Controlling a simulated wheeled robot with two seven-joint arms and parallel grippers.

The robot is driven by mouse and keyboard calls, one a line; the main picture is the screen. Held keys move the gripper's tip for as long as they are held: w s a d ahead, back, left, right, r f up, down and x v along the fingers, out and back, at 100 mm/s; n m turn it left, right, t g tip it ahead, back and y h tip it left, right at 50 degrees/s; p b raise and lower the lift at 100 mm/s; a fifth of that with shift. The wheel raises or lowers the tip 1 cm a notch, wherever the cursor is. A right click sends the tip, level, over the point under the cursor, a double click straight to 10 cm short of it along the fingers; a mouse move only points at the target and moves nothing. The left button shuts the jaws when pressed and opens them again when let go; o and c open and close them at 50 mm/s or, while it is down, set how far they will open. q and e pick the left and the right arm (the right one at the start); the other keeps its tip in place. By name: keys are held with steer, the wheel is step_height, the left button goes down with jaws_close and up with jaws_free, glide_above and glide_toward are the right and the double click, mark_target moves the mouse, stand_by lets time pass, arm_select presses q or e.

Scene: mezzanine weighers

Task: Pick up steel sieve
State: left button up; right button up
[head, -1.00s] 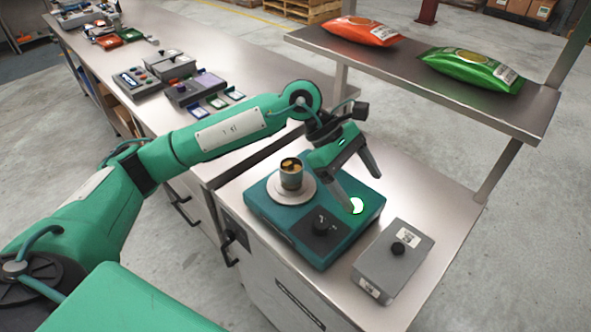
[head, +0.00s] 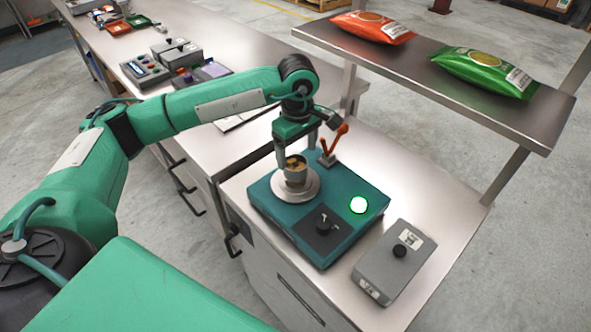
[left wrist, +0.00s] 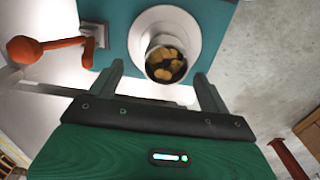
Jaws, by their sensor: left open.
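The steel sieve (head: 296,172), a small cup-shaped metal vessel with brownish-yellow pieces in it, stands upright on a pale round pan (head: 311,188) on the teal weigher (head: 335,237). My left gripper (head: 297,152) is open and points down over the sieve. In the left wrist view the sieve (left wrist: 165,60) lies between the lines of the two spread fingers, near their tips, with no visible contact. The gripper hides part of the sieve's far side in the head view. My right gripper is not in view.
An orange lever (head: 334,146) stands at the weigher's back edge, close to my left gripper. A raised shelf (head: 470,93) holds orange and green bags. Bare counter lies behind the weigher.

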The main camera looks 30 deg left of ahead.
mark_target(295, 163)
arm_select(q)
steer(key=f+p, duration=0.1)
steer(key=f, duration=0.2)
steer(key=s+f+p, duration=0.1)
steer(key=f, duration=0.1)
steer(key=shift+f+p, duration=0.1)
steer(key=shift+p, duration=0.2)
steer(key=shift+w+f, duration=0.1)
steer(key=shift+f, duration=0.25)
steer(key=shift+c, duration=0.4)
steer(key=c, duration=1.1)
steer(key=shift+c, duration=1)
steer(key=shift+r, duration=0.15)
